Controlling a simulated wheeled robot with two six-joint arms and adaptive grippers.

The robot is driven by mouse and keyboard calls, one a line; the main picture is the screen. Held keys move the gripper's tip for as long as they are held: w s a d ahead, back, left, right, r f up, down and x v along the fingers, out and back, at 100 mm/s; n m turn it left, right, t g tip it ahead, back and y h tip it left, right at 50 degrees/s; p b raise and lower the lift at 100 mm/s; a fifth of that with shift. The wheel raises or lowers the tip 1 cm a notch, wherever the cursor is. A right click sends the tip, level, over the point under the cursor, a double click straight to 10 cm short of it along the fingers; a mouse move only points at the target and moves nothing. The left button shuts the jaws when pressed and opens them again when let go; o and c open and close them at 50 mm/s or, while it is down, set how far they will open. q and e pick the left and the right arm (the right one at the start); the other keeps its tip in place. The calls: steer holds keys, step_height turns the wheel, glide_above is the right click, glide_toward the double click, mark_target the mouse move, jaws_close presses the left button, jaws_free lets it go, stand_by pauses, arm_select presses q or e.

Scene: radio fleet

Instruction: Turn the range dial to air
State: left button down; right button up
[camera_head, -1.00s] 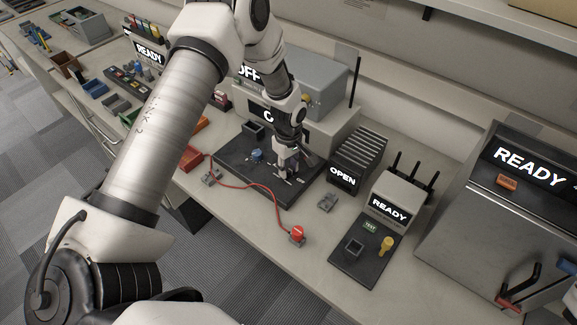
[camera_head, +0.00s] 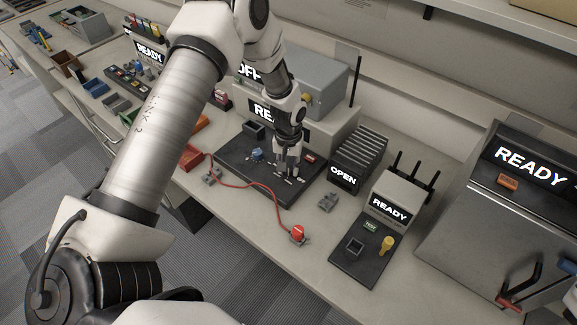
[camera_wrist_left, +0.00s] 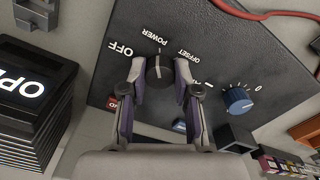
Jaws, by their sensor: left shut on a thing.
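My left gripper (camera_head: 287,172) is over the black panel (camera_head: 235,165) in the head view, pointing down. In the left wrist view its fingers (camera_wrist_left: 158,74) are shut on a dark grey knob (camera_wrist_left: 159,69) with a light pointer line. The labels POWER, OFF and OFFSET lie around it, upside down in that view. I cannot read a range or air label. A blue knob (camera_wrist_left: 238,100) with tick marks and a 0 is at the right; it shows in the head view (camera_head: 257,154) left of the gripper. My right gripper is not in view.
The display (camera_head: 264,111) behind the panel is partly hidden by my arm and reads REA. A black ribbed unit (camera_head: 343,177) reading OPEN stands close right of the panel.

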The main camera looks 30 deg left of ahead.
arm_select(q)
steer(key=m, duration=0.6)
steer(key=shift+b, duration=0.4)
steer(key=m+b, duration=0.1)
steer(key=m, duration=0.5)
steer(key=shift+a+m, duration=0.1)
steer(key=shift+m, duration=0.2)
steer(key=m, duration=0.6)
steer(key=shift+w+b, duration=0.1)
steer(key=shift+b, duration=0.3)
steer(key=m, duration=0.7)
steer(key=shift+b, duration=0.35)
steer(key=c, duration=0.8)
jaws_free()
steer(key=shift+c, duration=0.2)
